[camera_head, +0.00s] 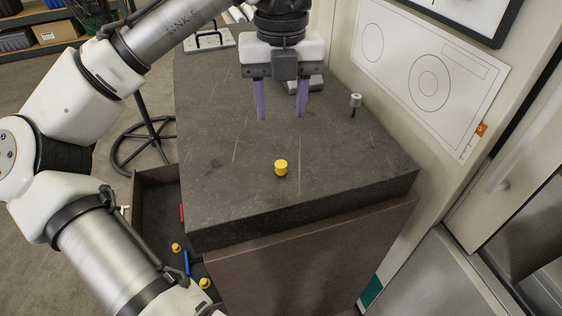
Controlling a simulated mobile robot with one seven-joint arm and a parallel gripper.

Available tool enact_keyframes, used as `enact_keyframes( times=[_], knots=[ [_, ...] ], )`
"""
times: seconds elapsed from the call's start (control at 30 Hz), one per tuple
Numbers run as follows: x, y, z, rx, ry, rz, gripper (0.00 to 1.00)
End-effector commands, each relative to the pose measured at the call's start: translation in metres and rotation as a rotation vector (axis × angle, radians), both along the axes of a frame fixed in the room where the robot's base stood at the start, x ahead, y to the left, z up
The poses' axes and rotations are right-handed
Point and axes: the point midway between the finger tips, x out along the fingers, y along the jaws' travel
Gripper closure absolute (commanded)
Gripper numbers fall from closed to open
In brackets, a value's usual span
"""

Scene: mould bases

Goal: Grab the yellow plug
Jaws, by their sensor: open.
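A yellow plug (281,168), short and round, stands on the dark speckled stone block (225,205) near its front. My gripper (281,114) is above the block, with its two purple fingers pointing down and wide apart. It is open with nothing between the fingers. In the picture the fingertips sit above the yellow plug, apart from it; the exact height gap cannot be told. Two more yellow pieces, one (176,247) and another (205,283), lie low in an open drawer at the left.
A small grey-topped pin (355,100) stands on the block's right side. A grey object (302,86) sits behind my gripper, and a metal plate with a handle (208,40) at the back left. The open drawer (150,172) juts out left. The stone around the plug is clear.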

Motion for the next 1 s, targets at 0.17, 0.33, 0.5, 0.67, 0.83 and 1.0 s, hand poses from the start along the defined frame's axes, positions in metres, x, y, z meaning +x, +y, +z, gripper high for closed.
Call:
enact_keyframes(
  times=[0.17, 0.33, 0.5, 0.67, 0.83, 1.0],
  knots=[
    [-0.001, 0.000, -0.037, -0.004, 0.001, -0.001, 0.54],
    [0.000, 0.000, -0.060, -0.004, -0.003, 0.002, 0.54],
    [-0.001, 0.000, -0.070, -0.004, -0.004, 0.003, 0.54],
    [-0.005, 0.001, -0.089, -0.001, -0.003, 0.003, 0.54],
    [-0.006, -0.001, -0.112, -0.004, -0.007, 0.001, 0.54],
    [-0.006, -0.001, -0.118, -0.007, -0.008, 0.001, 0.54]
  ],
)
